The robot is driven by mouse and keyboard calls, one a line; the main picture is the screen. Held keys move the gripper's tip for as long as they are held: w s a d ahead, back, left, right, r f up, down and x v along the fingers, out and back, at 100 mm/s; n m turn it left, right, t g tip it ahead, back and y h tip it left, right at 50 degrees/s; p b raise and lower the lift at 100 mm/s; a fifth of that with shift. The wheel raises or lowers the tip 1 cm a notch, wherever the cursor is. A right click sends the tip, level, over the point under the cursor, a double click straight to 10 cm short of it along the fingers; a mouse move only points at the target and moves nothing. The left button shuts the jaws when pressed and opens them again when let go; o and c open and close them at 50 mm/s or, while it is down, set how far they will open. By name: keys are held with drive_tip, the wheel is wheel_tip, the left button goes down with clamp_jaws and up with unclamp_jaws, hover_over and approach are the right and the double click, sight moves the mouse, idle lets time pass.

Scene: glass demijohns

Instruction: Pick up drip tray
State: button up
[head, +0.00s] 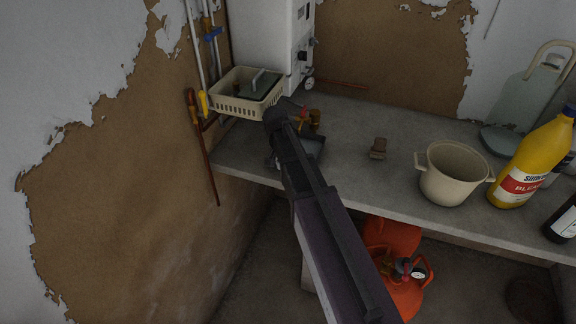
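A dark, shallow, square-edged tray (314,147), which looks like the drip tray, is on the grey worktop (350,180) near its front left part. My arm crosses in front of it and hides its middle and much of its left side. The far end of my arm, where my gripper (278,117) is, shows as a dark shape over the worktop at the tray's back left. The fingertips are not clear, so I cannot tell whether they are open or touch the tray.
A cream basket (228,104) stands behind, beside a white wall unit (262,35). Brass fittings with a red part (314,120) lie close behind the tray. A small brown object (378,148), a cream pot (453,175) and a yellow bottle (535,163) stand to the right. An orange cylinder (395,245) is below.

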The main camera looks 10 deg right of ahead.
drive_tip(key=r, duration=0.1)
drive_tip(key=r+p, duration=0.1)
drive_tip(key=p, duration=0.1)
drive_tip(key=shift+s+a+r, duration=0.1)
drive_tip(key=shift+a+r, duration=0.15)
drive_tip(key=shift+r, duration=0.15)
wheel_tip(320, 180, up, 8)
drive_tip(key=a+p, duration=0.1)
drive_tip(key=p, duration=0.6)
drive_tip(key=shift+w+a+f+p, duration=0.2)
drive_tip(key=shift+w+p, duration=0.1)
drive_tip(key=shift+w, duration=0.1)
drive_tip(key=shift+s, duration=0.1)
drive_tip(key=s+d+n+t+y, duration=0.1)
drive_tip(key=s+n, duration=0.5)
drive_tip(key=s, duration=1)
drive_tip(key=shift+s+d+f+y, duration=0.2)
drive_tip(key=shift+s+d+y, duration=0.1)
drive_tip(key=shift+d+y, duration=0.1)
